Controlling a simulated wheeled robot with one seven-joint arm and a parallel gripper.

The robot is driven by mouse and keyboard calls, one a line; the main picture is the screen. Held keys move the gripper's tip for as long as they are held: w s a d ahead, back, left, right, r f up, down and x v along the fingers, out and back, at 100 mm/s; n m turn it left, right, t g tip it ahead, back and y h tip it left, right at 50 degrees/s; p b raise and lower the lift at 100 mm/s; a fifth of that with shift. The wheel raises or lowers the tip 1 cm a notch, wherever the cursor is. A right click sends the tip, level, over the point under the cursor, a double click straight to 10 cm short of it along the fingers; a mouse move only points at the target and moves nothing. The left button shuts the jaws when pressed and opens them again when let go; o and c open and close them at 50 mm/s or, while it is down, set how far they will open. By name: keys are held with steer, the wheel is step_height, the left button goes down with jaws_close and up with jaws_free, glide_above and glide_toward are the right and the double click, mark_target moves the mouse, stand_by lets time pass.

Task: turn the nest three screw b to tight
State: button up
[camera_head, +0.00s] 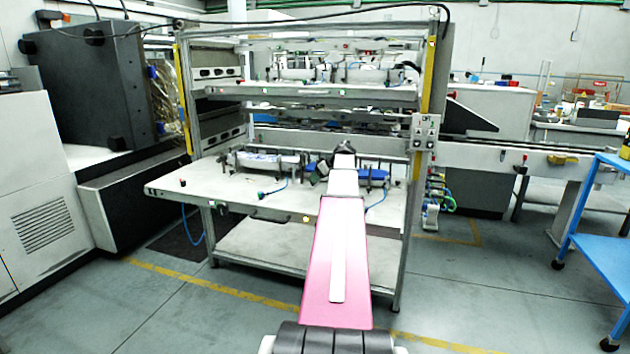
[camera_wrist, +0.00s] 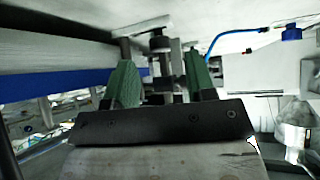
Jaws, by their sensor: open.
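In the wrist view my gripper (camera_wrist: 160,78) is open, with its two green fingers apart. A dark screw-like post (camera_wrist: 159,44) with a flat light bar (camera_wrist: 140,27) at its end shows just beyond and between the fingertips. I cannot tell whether the fingers touch it, or read any label naming it nest three screw b. In the head view my gripper (camera_head: 319,172) is at the nests on the machine's lower table (camera_head: 225,192), partly hidden by my arm. A blue nest part (camera_head: 373,173) lies just right of it; the screw cannot be made out there.
A nest with a pale stack (camera_head: 265,161) stands left of my gripper. The machine's upper shelf (camera_head: 300,92) is above, with uprights at both sides. A blue cart (camera_head: 600,235) stands at the right.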

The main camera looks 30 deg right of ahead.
steer(key=shift+x, duration=1.4)
steer(key=c, duration=0.9)
